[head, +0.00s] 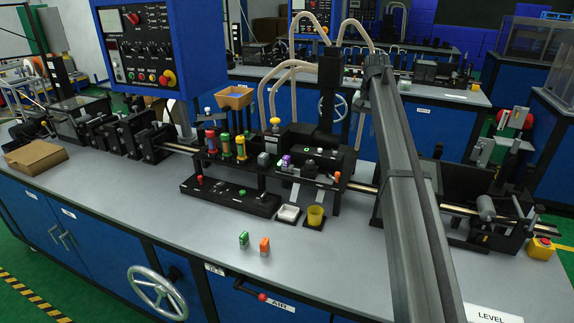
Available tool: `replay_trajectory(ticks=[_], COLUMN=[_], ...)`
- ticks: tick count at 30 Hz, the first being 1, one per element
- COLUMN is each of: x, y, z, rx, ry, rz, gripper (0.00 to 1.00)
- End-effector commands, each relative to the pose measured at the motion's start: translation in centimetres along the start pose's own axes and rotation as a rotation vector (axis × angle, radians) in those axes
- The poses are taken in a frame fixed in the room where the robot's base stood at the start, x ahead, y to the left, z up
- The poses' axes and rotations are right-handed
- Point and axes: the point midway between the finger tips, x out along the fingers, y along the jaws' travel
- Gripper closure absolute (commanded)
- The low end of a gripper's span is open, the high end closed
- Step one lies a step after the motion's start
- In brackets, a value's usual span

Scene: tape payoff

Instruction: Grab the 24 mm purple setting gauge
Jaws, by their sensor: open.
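A small purple piece (286,160), which looks like the purple setting gauge, sits on the upper deck of the black fixture (262,182) at the middle of the bench. A grey block (263,158) is just to its left and a dark knob-like part (309,166) to its right. Its size marking is too small to read. A green gauge-like block (243,239) and an orange one (264,246) stand on the open bench in front. My arm's grey link crosses the right of the picture. I cannot make out my gripper or its fingertips.
A white tray (288,213) and a yellow cup (315,215) stand in front of the fixture. Red, green and yellow cylinders (226,144) stand left of the purple piece. A tall black column (329,85) and hoses rise behind. The front bench top is mostly clear.

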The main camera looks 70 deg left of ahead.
Motion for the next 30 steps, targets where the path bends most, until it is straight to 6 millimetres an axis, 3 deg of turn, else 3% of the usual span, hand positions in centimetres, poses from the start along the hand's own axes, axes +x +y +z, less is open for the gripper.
replay_trajectory(ticks=[1, 6, 9, 12, 16, 22, 30], x=[-0.4, -1.4, -1.9, -2.3, -2.7, -2.0, 1.8], y=[-3.5, -12.7, -17.0, -20.0, -22.3, -22.9, -22.5], z=[1.1, 5.3, 7.7, 9.5, 11.0, 11.7, 12.2], rx=[-0.012, -0.03, -0.037, -0.042, -0.045, -0.045, -0.046], ry=[-0.014, -0.06, -0.081, -0.095, -0.106, -0.111, -0.111], rz=[0.007, 0.036, 0.053, 0.067, 0.079, 0.084, 0.083], gripper=[0.46, 0.46, 0.46, 0.46, 0.46, 0.46, 0.46])
